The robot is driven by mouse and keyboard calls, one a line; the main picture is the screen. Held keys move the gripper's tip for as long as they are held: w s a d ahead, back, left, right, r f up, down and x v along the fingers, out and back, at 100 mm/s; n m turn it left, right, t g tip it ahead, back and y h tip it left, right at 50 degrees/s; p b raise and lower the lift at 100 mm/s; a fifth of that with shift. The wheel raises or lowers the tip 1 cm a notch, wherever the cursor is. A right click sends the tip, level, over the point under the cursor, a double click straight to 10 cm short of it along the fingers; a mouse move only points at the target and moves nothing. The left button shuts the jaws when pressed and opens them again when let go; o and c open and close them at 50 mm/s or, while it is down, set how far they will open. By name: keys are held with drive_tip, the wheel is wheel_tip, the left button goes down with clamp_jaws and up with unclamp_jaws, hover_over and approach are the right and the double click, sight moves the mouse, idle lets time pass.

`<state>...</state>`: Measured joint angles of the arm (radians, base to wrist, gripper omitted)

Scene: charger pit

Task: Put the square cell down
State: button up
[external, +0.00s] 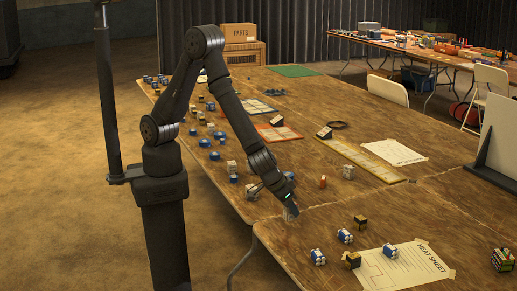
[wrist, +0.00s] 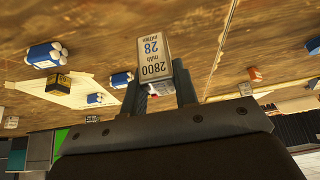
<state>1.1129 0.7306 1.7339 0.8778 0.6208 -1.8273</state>
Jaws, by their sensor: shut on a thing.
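In the external view my gripper (external: 291,207) points down over the near part of the wooden table (external: 290,245). The pale cell there (external: 290,214) is small and partly hidden by the fingers. I cannot tell whether its underside touches the table.
Blue cell packs (external: 318,257) and yellow-black blocks (external: 352,260) stand to the right of my gripper, some on the heat sheet (external: 415,268). An orange block (external: 323,182) and a pale block (external: 348,172) stand farther back. Bare wood lies around my gripper.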

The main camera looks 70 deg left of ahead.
drive_tip(key=shift+w+a+f, duration=0.1)
drive_tip(key=shift+w+f, duration=0.3)
drive_tip(key=shift+w, duration=0.2)
drive_tip(key=shift+w+a+f, duration=0.1)
drive_tip(key=shift+w+f, duration=0.3)
drive_tip(key=shift+w, duration=0.15)
drive_tip(key=shift+f, duration=1.85)
drive_tip(key=shift+f, duration=0.1)
drive_tip(key=o, duration=1.1)
drive_tip(key=shift+f, duration=0.1)
drive_tip(key=shift+c, duration=0.2)
drive_tip(key=v, duration=1.2)
drive_tip(key=shift+r, duration=0.2)
